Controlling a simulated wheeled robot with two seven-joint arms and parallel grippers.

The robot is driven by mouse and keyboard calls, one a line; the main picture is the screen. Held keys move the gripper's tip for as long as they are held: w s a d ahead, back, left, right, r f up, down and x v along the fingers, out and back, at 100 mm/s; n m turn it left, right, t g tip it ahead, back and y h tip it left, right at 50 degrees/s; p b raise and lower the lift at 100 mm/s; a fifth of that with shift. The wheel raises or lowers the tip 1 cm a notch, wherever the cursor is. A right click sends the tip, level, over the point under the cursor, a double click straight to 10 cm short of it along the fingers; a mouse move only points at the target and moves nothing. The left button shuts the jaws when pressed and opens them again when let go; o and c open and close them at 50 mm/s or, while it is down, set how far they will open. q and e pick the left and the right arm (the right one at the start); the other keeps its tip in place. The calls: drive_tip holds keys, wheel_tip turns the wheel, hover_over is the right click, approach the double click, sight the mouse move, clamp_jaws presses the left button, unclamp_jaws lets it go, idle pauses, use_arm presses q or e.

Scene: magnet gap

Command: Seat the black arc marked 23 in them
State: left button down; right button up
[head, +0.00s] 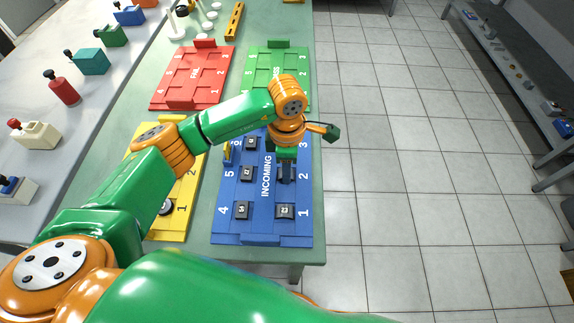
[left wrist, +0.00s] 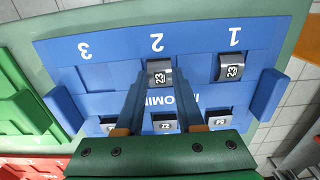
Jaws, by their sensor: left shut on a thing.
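My left gripper (head: 286,181) reaches down over slot 2 of the blue INCOMING tray (head: 262,239). In the left wrist view the gripper (left wrist: 161,84) has its two fingers closed on a black arc marked 23 (left wrist: 159,70). I cannot tell whether this arc rests on the tray or hangs just above it. In the head view the gripper mostly hides it. A second black arc marked 23 (head: 285,211) lies in slot 1, and it also shows in the left wrist view (left wrist: 230,69). My right gripper is not in view.
Other black arcs lie in slots 4 (head: 242,210), 5 (head: 246,174) and 6 of the blue tray. A yellow tray (head: 185,222) is on its left, partly behind my arm. A red FAIL tray (head: 225,58) and a green tray (head: 290,55) lie beyond. Floor is on the right.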

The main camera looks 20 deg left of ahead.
use_arm(q)
drive_tip(key=shift+f, duration=0.2)
idle(0.3)
drive_tip(key=shift+c, duration=2.2)
unclamp_jaws()
drive_tip(key=c, duration=0.5)
drive_tip(key=shift+c, duration=0.2)
drive_tip(key=shift+r+p, duration=1.45)
drive_tip(key=shift+r, duration=0.9)
drive_tip(key=o, duration=0.6)
drive_tip(key=shift+f, duration=0.1)
drive_tip(key=shift+c, duration=0.2)
